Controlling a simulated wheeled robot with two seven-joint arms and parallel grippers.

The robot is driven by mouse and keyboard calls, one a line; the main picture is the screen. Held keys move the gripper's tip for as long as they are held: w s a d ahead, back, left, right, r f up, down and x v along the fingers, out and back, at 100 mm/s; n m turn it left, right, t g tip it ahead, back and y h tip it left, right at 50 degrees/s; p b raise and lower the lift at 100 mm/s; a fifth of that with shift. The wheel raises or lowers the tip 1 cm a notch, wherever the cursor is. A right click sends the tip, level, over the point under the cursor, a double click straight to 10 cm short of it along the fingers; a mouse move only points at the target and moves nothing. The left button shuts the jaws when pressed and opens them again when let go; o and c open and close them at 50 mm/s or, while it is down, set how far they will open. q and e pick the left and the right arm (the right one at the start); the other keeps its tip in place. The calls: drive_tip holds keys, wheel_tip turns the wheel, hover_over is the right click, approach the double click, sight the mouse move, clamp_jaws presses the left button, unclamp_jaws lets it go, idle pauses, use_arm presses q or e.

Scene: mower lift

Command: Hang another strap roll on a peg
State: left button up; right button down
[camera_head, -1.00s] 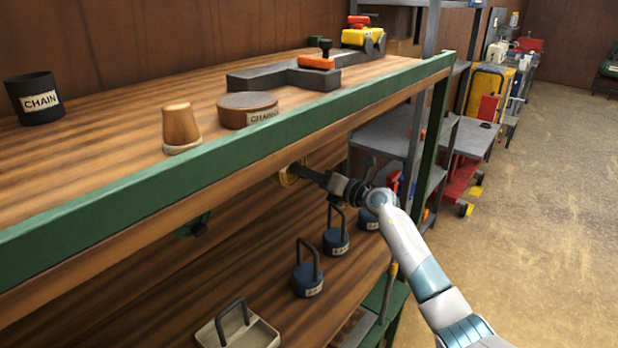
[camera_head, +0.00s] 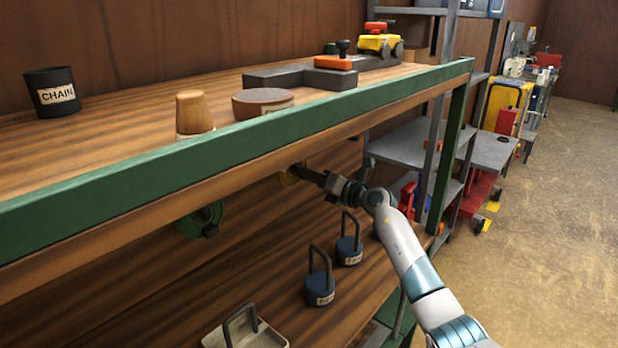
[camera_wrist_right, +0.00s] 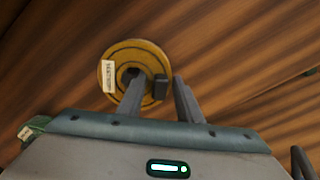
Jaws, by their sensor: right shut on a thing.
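A yellow strap roll (camera_wrist_right: 152,56) with a white label fills the middle of the right wrist view. My right gripper (camera_wrist_right: 157,88) is shut on it at the roll's near side. In the head view the yellow roll (camera_head: 288,177) shows only partly, just below the front edge of the upper shelf, at the tip of my right gripper (camera_head: 306,173). A green strap roll (camera_head: 205,218) hangs under the shelf farther left. It also shows at the left of the right wrist view (camera_wrist_right: 36,128). I cannot make out a peg at the yellow roll. My left gripper is not in view.
The upper shelf's green front rail (camera_head: 240,135) runs just above my right gripper. A black CHAIN cup (camera_head: 52,92) stands on top. Open floor lies to the right.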

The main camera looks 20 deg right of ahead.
drive_tip(key=shift+w+a+f, duration=0.1)
drive_tip(key=shift+a+f, duration=0.1)
drive_tip(key=shift+a, duration=0.05)
idle(0.5)
drive_tip(key=c, duration=1.3)
unclamp_jaws()
drive_tip(key=shift+o, duration=0.6)
drive_tip(key=shift+w+d+f, duration=0.1)
drive_tip(key=shift+d, duration=0.15)
drive_tip(key=shift+a, duration=0.1)
drive_tip(key=shift+s, duration=0.2)
